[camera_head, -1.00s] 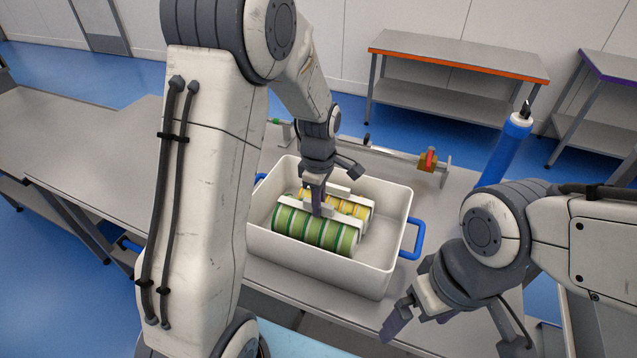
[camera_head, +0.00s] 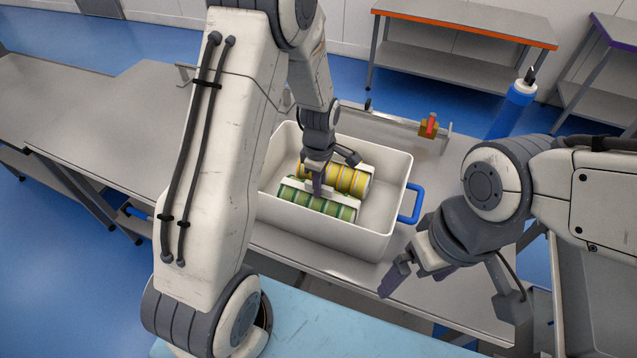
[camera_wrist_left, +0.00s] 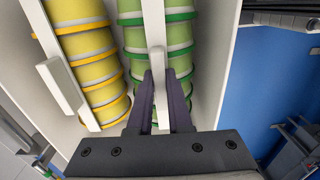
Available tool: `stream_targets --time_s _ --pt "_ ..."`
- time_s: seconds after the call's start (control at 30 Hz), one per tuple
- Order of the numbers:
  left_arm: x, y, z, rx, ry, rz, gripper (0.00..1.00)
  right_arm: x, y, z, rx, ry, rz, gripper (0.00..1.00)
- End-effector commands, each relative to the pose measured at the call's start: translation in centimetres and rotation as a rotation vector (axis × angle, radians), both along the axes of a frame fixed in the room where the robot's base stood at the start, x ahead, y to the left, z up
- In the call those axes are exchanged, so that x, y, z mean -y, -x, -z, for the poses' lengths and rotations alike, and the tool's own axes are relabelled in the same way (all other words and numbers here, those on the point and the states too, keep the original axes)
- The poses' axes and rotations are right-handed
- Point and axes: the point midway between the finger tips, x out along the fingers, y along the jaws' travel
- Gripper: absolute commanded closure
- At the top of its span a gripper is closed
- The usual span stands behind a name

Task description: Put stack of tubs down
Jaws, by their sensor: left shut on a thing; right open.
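The stack of green tubs (camera_head: 325,207) lies on its side in its white carrier, inside a white crate (camera_head: 330,238). My left gripper (camera_head: 319,187) reaches down into the crate and is shut on the carrier's white handle bar. In the left wrist view, its dark purple fingers (camera_wrist_left: 158,98) flank that bar (camera_wrist_left: 156,62), with the green tubs (camera_wrist_left: 183,38) beneath. A stack of yellow tubs (camera_head: 349,181) in a similar carrier lies alongside, behind the green one. Whether the green carrier touches the crate floor is hidden. My right gripper (camera_head: 451,293) is open and empty, right of the crate.
The crate stands on a grey metal table (camera_head: 110,110) and has a blue handle (camera_head: 411,204) at its right end. Its right part is empty. A rail with a red-and-yellow block (camera_head: 428,125) runs behind it. An orange-edged bench (camera_head: 465,24) stands farther back.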

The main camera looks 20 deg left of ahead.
Motion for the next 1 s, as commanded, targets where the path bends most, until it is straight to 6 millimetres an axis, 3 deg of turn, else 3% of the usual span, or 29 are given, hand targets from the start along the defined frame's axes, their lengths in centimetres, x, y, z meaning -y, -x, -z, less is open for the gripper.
stream_targets --time_s 0.07,0.1,0.17,0.57,0.67,1.0 --pt "0.0 -0.2 0.1 0.005 0.0 0.0 1.0 0.0 0.0 0.2 0.0 0.0 0.0 0.0" --pt "0.0 0.0 0.2 0.0 0.0 0.0 0.71 0.0 0.0 0.2 0.0 0.0 0.0 0.0" --pt "0.0 0.0 0.2 0.0 0.0 0.0 0.53 0.0 0.0 0.1 0.0 0.0 0.0 0.0" --pt "0.0 -0.1 -0.4 0.002 0.0 0.0 0.53 0.0 0.0 0.0 0.0 0.0 0.0 0.0" --pt "0.0 -0.2 -1.6 0.006 0.0 0.0 0.53 0.0 0.0 0.5 0.0 0.0 0.001 0.0" --pt "0.0 -0.1 -8.8 0.007 0.0 0.0 0.53 0.0 0.0 1.9 0.0 0.0 0.003 0.0"
